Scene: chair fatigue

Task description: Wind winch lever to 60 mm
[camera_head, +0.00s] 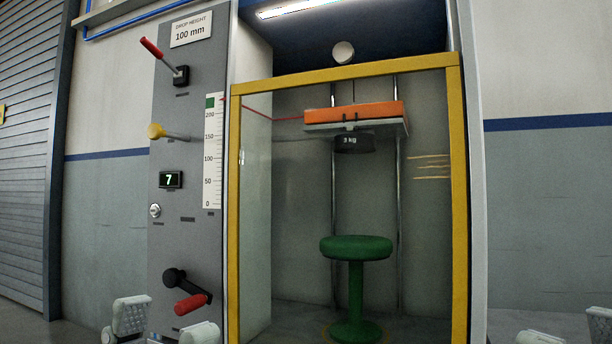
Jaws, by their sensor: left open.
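A black crank (174,278) with a red grip (190,304) sits low on the grey control panel (185,235); it looks like the winch lever. A red line runs from near the scale's top to the orange-topped carriage (355,115). My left gripper (165,326) is open and empty, below and in front of the crank. My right gripper (571,331) shows partly at the bottom right, its pads apart.
A sign (191,29) reads "DROP HEIGHT 100 mm". A red-handled lever (152,48), a yellow-knobbed lever (156,131) and a display (171,180) showing 7 are on the panel. A yellow frame (234,200) encloses a green stool (356,248) under a 3 kg weight (352,143).

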